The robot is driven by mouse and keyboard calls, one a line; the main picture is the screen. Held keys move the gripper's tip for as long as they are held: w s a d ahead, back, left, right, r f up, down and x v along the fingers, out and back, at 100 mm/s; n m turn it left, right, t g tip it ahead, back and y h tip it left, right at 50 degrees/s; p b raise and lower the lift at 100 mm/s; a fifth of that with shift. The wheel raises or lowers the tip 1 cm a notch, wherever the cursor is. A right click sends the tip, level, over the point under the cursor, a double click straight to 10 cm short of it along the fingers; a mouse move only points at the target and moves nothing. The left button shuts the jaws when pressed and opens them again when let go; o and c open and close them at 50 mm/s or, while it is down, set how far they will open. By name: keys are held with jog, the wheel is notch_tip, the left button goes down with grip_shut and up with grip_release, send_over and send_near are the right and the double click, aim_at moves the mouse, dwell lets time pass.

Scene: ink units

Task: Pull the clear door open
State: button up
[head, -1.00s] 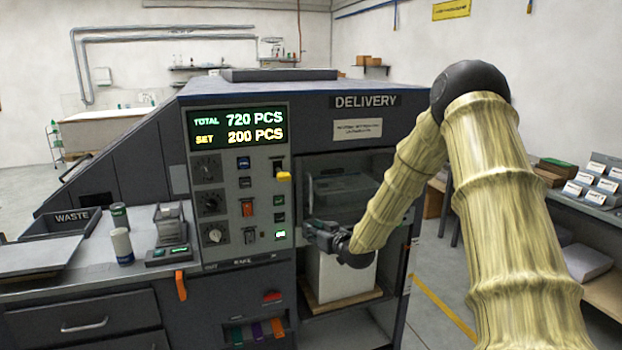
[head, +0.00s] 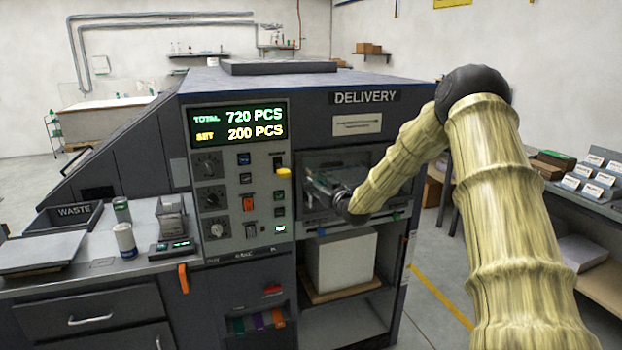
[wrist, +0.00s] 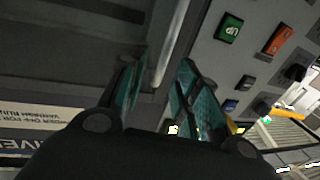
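The clear door (head: 375,163) is a see-through pane below the DELIVERY label on the dark machine. It looks shut in the head view. My gripper (head: 322,187) is in front of the pane's left part, beside the control panel, and partly covers it. In the wrist view, my gripper's two teal-padded fingers (wrist: 165,95) are apart. A pale, slim bar (wrist: 172,45) shows just beyond the gap between them; I cannot tell whether it is the door's handle or a frame edge. I see no contact with it.
The control panel (head: 240,190), with knobs, buttons and a yellow-tipped switch (head: 283,173), is close to the left of my gripper. A white block (head: 343,262) stands on a board in the bay below the door. The side table (head: 600,225) is at the right.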

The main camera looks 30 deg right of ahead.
jog(key=shift+w+p, duration=0.65)
jog(key=shift+w, duration=1.35)
grip_shut()
